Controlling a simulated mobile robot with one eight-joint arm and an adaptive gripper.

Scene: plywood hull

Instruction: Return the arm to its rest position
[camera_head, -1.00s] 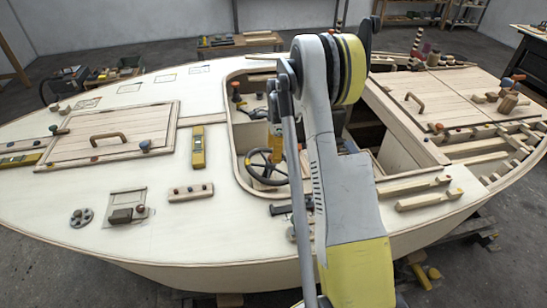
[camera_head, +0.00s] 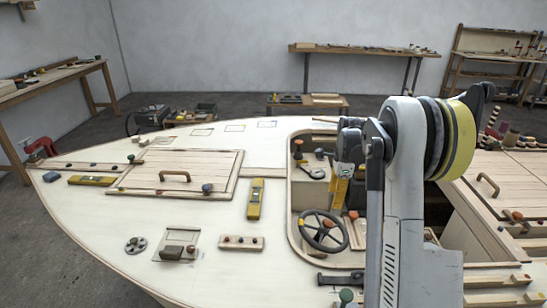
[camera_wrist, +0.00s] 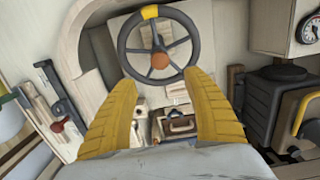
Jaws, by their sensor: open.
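My arm rises at the right of the head view, its grey and yellow links bent over the boat's cockpit. My gripper (camera_head: 341,187) hangs down inside the cockpit opening, partly hidden by its own arm. In the wrist view, the two yellow fingers of my gripper (camera_wrist: 158,82) stand apart with nothing held between them. The dark steering wheel (camera_head: 304,240) is close by; it also shows in the wrist view (camera_wrist: 160,61), beyond the fingertips. I cannot tell how far the fingers are from it.
The cockpit rim (camera_head: 292,247) surrounds the gripper. A gauge (camera_wrist: 310,29) and a dark boxy unit (camera_wrist: 275,100) lie to the right in the wrist view. On the pale deck are a yellow level (camera_head: 255,203) and a hatch handle (camera_head: 175,176). Open air is above the deck.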

